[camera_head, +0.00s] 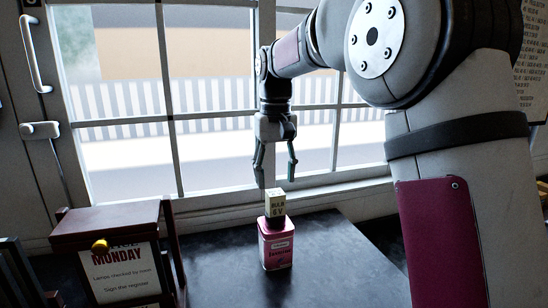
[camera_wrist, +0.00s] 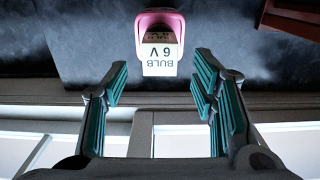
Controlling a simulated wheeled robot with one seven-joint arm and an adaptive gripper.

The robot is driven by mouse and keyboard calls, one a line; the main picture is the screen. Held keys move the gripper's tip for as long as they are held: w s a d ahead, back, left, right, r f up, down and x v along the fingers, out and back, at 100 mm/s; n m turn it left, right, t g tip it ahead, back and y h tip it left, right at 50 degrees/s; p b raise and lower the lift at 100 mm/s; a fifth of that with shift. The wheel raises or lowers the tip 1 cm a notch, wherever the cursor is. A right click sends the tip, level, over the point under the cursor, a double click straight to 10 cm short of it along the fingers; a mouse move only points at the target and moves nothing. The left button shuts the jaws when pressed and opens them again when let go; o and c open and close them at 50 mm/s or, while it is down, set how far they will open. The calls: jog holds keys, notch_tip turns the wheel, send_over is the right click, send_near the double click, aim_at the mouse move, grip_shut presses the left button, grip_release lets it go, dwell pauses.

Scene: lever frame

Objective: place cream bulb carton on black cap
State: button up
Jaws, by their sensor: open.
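The cream bulb carton (camera_head: 276,203) sits upright on the black cap (camera_head: 275,222) of a pink tin (camera_head: 276,250) on the dark table. In the wrist view, the carton (camera_wrist: 160,62) shows its "BULB 6 V" face upside down, with part of the pink tin (camera_wrist: 143,22) behind it. The carton mostly hides the cap there. My gripper (camera_head: 277,172) is above the carton, fingers pointing down. It is open and empty; its fingers also show on either side of the carton in the wrist view (camera_wrist: 160,78), with gaps and no visible contact.
A dark red wooden stand with a "MONDAY" sign (camera_head: 122,270) is at the left front. A window (camera_head: 200,120) and its sill stand behind the table. The dark tabletop (camera_head: 335,270) around the tin is clear.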

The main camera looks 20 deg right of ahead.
aim_at(275, 192)
notch_tip(275, 192, up, 5)
jog(key=s+r+t, duration=0.2)
jog(key=s+t, duration=0.1)
jog(key=s, duration=1.1)
jog(key=s+f+t, duration=0.2)
jog(key=s+f, duration=0.8)
jog(key=s, duration=0.5)
jog(key=shift+f+t+b, duration=0.25)
jog(key=shift+t+b, duration=0.05)
jog(key=shift+b, duration=0.15)
